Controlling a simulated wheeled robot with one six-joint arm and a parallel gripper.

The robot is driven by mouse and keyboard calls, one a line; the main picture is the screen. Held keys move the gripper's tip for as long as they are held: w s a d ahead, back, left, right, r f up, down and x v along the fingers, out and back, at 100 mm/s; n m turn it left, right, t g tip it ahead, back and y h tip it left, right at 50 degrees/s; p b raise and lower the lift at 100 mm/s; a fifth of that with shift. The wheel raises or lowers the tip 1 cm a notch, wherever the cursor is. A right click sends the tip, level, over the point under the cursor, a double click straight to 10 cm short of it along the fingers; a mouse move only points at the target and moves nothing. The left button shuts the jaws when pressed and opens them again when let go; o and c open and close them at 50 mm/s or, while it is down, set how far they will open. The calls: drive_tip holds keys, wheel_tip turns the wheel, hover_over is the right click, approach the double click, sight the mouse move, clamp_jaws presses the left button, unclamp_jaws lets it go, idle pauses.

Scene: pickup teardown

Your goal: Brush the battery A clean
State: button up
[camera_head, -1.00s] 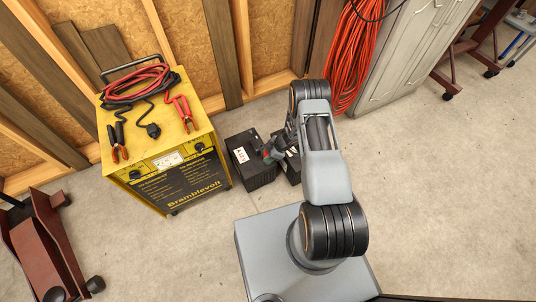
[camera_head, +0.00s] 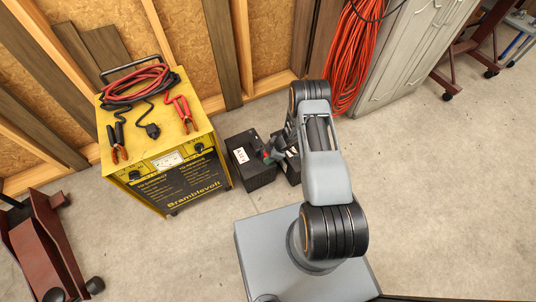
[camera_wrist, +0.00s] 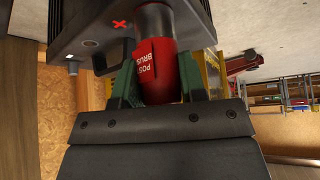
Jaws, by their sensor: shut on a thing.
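A dark battery (camera_head: 255,173) with a white label stands on the floor right of the yellow charger. My gripper (camera_head: 270,157) is low over the batteries. In the wrist view its green fingers (camera_wrist: 158,92) are shut on a red post brush (camera_wrist: 158,72). The brush's grey end is at a dark battery top (camera_wrist: 85,28), near a red cross mark. Whether it sits over a post is hidden. A small silver post shows farther left.
The yellow charger (camera_head: 165,150), with red and black clamp cables (camera_head: 140,90) on top, stands close left of the batteries. The stud wall (camera_head: 270,40) is behind. A red hose coil (camera_head: 352,60) hangs beside a grey cabinet (camera_head: 405,50).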

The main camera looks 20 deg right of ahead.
drive_tip(key=m+t+h, duration=0.1)
drive_tip(key=m+t, duration=0.1)
drive_tip(key=m, duration=0.2)
drive_tip(key=shift+s, duration=0.1)
drive_tip(key=shift+m+t+h+b, duration=0.5)
drive_tip(key=shift+m+t+b, duration=0.15)
drive_tip(key=shift+m, duration=0.65)
drive_tip(key=shift+r, duration=0.1)
drive_tip(key=shift+n+g+p, duration=0.25)
drive_tip(key=shift+n+p, duration=0.1)
drive_tip(key=shift+n, duration=0.05)
drive_tip(key=n+g+y+p, duration=0.1)
drive_tip(key=n, duration=0.2)
drive_tip(key=n+g, duration=0.1)
drive_tip(key=n, duration=0.2)
drive_tip(key=n+g+y+b, duration=0.1)
drive_tip(key=shift+w+f+g, duration=0.2)
drive_tip(key=shift+w+g, duration=0.05)
drive_tip(key=shift+g, duration=0.05)
drive_tip(key=shift+r+n+g+b, duration=0.1)
drive_tip(key=shift+n+g+b, duration=0.25)
drive_tip(key=shift+n+g, duration=0.6)
drive_tip(key=shift+n+t, duration=0.25)
